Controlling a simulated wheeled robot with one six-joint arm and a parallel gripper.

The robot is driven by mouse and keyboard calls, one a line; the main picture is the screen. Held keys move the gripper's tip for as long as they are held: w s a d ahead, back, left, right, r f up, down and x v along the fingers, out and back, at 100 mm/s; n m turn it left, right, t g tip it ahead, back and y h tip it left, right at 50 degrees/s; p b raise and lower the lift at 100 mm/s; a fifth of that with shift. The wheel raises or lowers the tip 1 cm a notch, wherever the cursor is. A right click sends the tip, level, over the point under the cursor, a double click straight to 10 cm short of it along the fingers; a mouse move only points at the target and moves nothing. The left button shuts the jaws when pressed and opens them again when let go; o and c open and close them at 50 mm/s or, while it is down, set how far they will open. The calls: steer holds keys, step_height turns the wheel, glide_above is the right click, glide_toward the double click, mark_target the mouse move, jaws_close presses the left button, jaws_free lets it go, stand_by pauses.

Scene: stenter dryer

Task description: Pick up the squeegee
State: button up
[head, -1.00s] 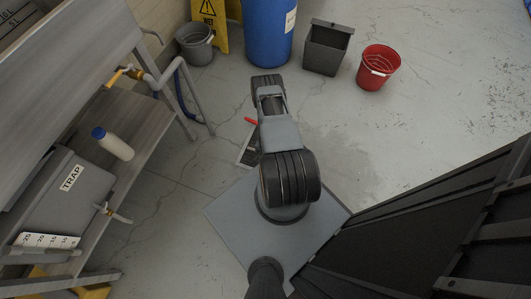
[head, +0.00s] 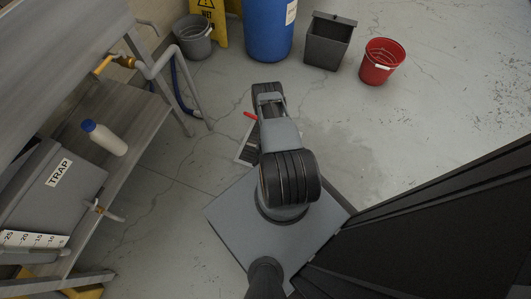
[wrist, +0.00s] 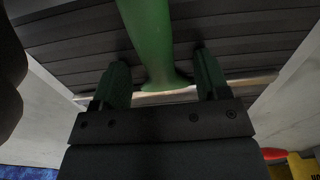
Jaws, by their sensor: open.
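A green handle, which looks like the squeegee's (wrist: 148,35), reaches down from the top of the wrist view and flares at its lower end. My gripper (wrist: 160,85) is open, with one dark green finger on each side of the handle and gaps showing between them. A pale strip runs across behind the fingers at the flared end; I cannot tell whether it belongs to the squeegee. In the head view my arm hides the gripper and the green handle.
Dark slats (wrist: 250,45) lie behind the handle. A grating (head: 247,150) and a red item (head: 250,115) lie beside my arm. A bench with a white bottle (head: 105,138) stands left. A blue barrel (head: 268,30), grey bin (head: 328,45) and red bucket (head: 380,65) stand ahead.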

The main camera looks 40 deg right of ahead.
steer(key=c, duration=1.2)
steer(key=shift+r, duration=0.2)
